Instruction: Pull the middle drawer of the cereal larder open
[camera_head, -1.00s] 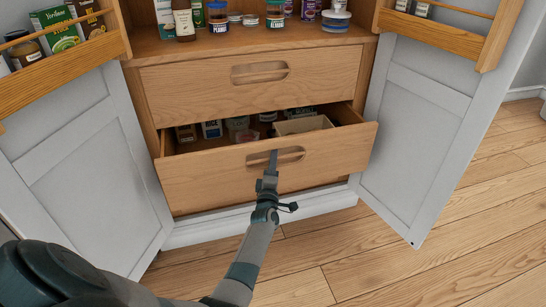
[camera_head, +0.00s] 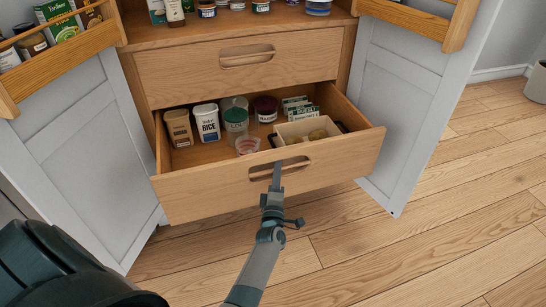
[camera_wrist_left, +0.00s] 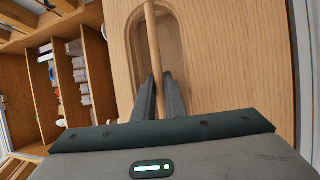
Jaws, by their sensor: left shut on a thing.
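The larder's wooden middle drawer (camera_head: 210,192) is pulled well out, and its contents show from above in the head view. Its front has a cut-out handle (camera_head: 298,165). My left gripper (camera_head: 276,172) is at this handle, with its fingers at the slot. In the left wrist view the two fingers (camera_wrist_left: 159,95) stand on either side of the handle's wooden bar (camera_wrist_left: 153,50), shut on it. The drawer above (camera_head: 235,72) is closed. My right gripper does not show.
The drawer holds a brown tub (camera_head: 178,128), a white rice tub (camera_head: 207,122), jars, small boxes and a beige bin (camera_head: 308,130). White doors stand open left (camera_head: 88,150) and right (camera_head: 395,105), with wooden racks. The wooden floor (camera_head: 430,230) in front is clear.

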